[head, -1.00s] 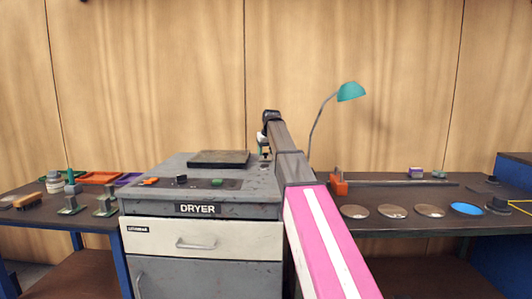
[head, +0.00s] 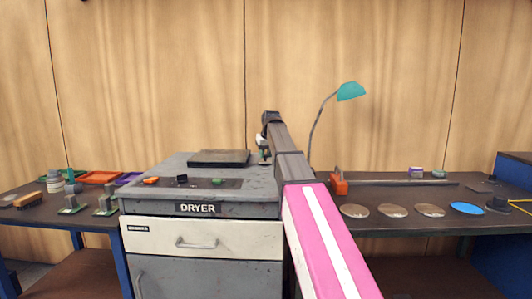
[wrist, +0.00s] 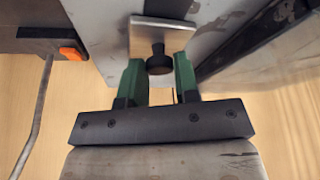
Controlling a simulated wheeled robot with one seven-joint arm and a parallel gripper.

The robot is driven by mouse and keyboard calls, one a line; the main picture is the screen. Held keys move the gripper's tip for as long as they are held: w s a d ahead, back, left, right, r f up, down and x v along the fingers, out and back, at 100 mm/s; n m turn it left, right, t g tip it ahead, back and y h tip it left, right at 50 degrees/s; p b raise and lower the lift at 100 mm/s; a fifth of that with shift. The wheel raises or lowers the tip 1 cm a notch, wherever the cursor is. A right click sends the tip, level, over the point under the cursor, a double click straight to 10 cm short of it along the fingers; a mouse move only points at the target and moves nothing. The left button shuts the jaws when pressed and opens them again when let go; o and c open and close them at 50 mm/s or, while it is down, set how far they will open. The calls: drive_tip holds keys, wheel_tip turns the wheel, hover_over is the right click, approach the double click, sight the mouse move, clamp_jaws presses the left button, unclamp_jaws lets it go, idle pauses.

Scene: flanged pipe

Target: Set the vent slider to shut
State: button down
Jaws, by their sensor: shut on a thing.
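My gripper (wrist: 159,82) has two green fingers, one on each side of a dark round knob (wrist: 159,64), and is shut on it. The knob, which looks like the vent slider's handle, stands out from a pale metal plate (wrist: 146,40) at the grey dryer's edge. In the head view my gripper (head: 264,156) is at the right rear of the dryer (head: 262,184), small and partly hidden by my arm. The knob cannot be made out there, and slider markings are not readable in either view.
The dryer top holds a dark flat plate (head: 218,158) and a panel with an orange control (head: 150,181), a black knob (head: 181,179) and a green button (head: 217,181). A right bench (head: 400,222) carries several discs, an orange-ended tool (head: 340,186) and a teal lamp (head: 350,91).

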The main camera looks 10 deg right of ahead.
sight(264, 162)
drive_tip(key=shift+s+a, duration=0.15)
drive_tip(key=shift+s, duration=0.65)
drive_tip(key=shift+s+a, duration=0.15)
drive_tip(key=shift+s, duration=0.6)
drive_tip(key=c, duration=0.8)
unclamp_jaws()
drive_tip(key=shift+s, duration=0.1)
drive_tip(key=shift+c, duration=0.2)
drive_tip(key=v, duration=1)
drive_tip(key=shift+r, duration=0.4)
drive_tip(key=shift+s, duration=0.3)
